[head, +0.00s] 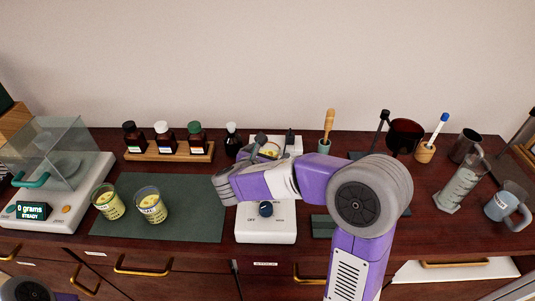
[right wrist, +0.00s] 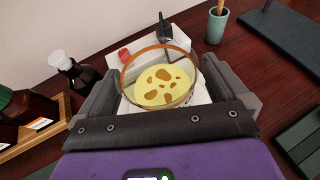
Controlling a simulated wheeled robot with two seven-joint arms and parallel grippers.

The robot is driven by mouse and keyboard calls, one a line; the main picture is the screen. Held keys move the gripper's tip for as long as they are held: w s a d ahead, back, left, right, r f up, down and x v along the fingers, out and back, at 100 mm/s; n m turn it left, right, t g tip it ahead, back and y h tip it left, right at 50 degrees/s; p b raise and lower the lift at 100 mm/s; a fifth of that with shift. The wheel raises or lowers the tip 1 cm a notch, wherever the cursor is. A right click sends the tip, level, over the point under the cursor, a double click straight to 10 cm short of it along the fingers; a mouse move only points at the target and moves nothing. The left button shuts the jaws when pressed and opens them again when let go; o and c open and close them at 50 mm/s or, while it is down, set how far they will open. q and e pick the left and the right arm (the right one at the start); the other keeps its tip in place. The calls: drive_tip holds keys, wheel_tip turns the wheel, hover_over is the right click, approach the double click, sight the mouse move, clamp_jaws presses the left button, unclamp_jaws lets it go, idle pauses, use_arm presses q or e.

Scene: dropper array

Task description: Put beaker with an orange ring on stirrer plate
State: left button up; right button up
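The beaker with an orange ring (right wrist: 160,98) holds yellow liquid with brown spots. In the right wrist view it stands between the two fingers of my right gripper (right wrist: 160,80), which meet its sides near the rim. In the head view, the beaker (head: 270,151) is partly hidden behind my right gripper (head: 262,146). It is over the back of the white stirrer plate (head: 266,230), and whether its base touches the plate is hard to see. A dial shows at the plate's front. My left gripper is not in view.
Two beakers of yellow liquid (head: 107,202) (head: 151,205) stand on a dark mat (head: 200,210) to the left. A balance (head: 70,200) is at far left. A bottle rack (head: 168,152) and a dark flask (head: 232,143) stand behind. A cylinder (head: 460,185) and mug (head: 505,205) stand right.

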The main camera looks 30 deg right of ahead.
drive_tip(key=shift+r, duration=0.25)
drive_tip(key=p+v, duration=0.2)
drive_tip(key=v, duration=1)
